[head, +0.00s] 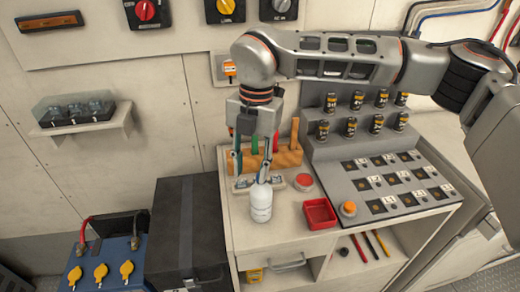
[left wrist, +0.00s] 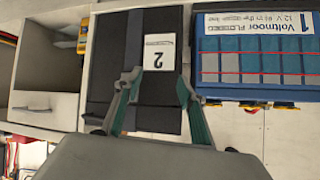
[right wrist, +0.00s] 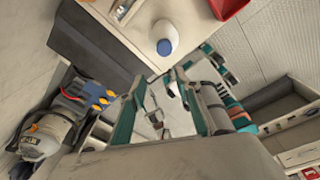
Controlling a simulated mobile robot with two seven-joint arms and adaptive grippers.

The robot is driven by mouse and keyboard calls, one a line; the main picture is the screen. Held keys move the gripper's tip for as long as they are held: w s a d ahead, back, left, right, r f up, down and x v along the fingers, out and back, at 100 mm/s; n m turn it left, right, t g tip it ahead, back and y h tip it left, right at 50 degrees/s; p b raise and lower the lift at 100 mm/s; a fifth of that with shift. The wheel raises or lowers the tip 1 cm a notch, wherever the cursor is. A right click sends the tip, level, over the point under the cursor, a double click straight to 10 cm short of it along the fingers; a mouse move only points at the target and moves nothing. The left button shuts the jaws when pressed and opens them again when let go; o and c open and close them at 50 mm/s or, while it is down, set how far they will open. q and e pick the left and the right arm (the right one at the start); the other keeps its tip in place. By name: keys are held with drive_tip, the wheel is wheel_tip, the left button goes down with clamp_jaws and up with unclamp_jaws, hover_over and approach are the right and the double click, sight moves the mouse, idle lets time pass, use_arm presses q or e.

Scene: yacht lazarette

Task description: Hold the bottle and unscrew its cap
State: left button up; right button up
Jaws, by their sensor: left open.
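A small white bottle (head: 261,205) stands upright near the front edge of the bench. In the right wrist view the bottle (right wrist: 178,24) shows its blue cap (right wrist: 165,47). My right gripper (head: 250,180) points down over the bench, its fingertips close to the bottle's top in the picture; contact cannot be told. In the right wrist view its fingers (right wrist: 160,77) are apart, with the capped bottle beyond them and nothing held. The cap is hard to make out in the head view. My left gripper (left wrist: 157,80) is open and empty, facing a black case (left wrist: 120,65); it is outside the head view.
A red tray (head: 319,214), red button (head: 304,181) and orange button (head: 348,208) lie right of the bottle. Behind stand an orange tool holder (head: 285,159) and a stepped rack (head: 350,147) of small cans. A blue battery box (head: 108,265) is at lower left.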

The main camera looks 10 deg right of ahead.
sight(261, 196)
drive_tip(key=shift+m+t+h, duration=0.4)
drive_tip(key=shift+m+h, duration=0.1)
drive_tip(key=d, duration=0.1)
drive_tip(key=w+d+r, duration=0.1)
drive_tip(key=w+d, duration=0.1)
drive_tip(key=shift+w+r, duration=0.1)
drive_tip(key=shift+r, duration=0.2)
drive_tip(key=shift+f+b, duration=0.5)
drive_tip(key=shift+f, duration=0.55)
drive_tip(key=shift+f+b, duration=1.1)
drive_tip(key=shift+f, duration=1.55)
use_arm(q)
drive_tip(key=shift+w+d+f+h, duration=0.15)
drive_tip(key=shift+d+f, duration=0.1)
drive_tip(key=shift+f, duration=0.3)
drive_tip(key=shift+w+d+f+h, duration=0.15)
drive_tip(key=shift+d+f, duration=0.1)
drive_tip(key=shift+f, duration=0.3)
drive_tip(key=shift+s, duration=0.1)
